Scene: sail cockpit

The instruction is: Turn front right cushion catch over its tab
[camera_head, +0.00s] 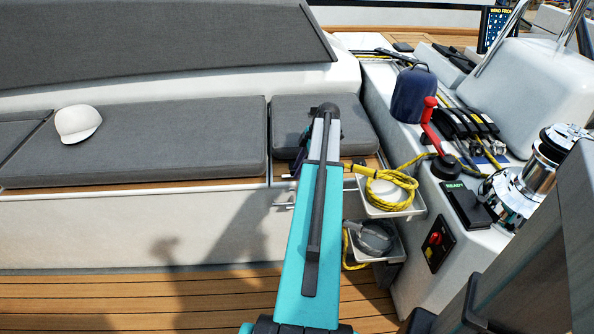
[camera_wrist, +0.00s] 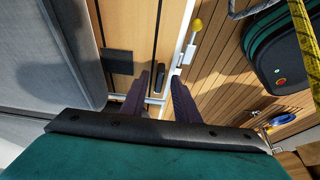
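The small right seat cushion (camera_head: 290,115) is grey and lies on a wooden seat board, partly behind my arm in the head view. In the wrist view the cushion edge (camera_wrist: 70,45) is at left. A black flat tab-like piece (camera_wrist: 117,62) reaches from it over the wood. A short dark bar (camera_wrist: 160,77), perhaps the catch, stands upright near the board's edge. My gripper (camera_wrist: 160,86) is open, with its dark purple fingers either side of the bar's lower end. I cannot tell whether they touch it. In the head view my arm hides most of my gripper.
A white bracket with a yellow knob (camera_wrist: 190,45) sits just right of the fingers. Right of the seat, trays hold a coiled yellow rope (camera_head: 390,190) and a grey item (camera_head: 374,238). A white cap (camera_head: 78,122) lies on the long cushion (camera_head: 165,145).

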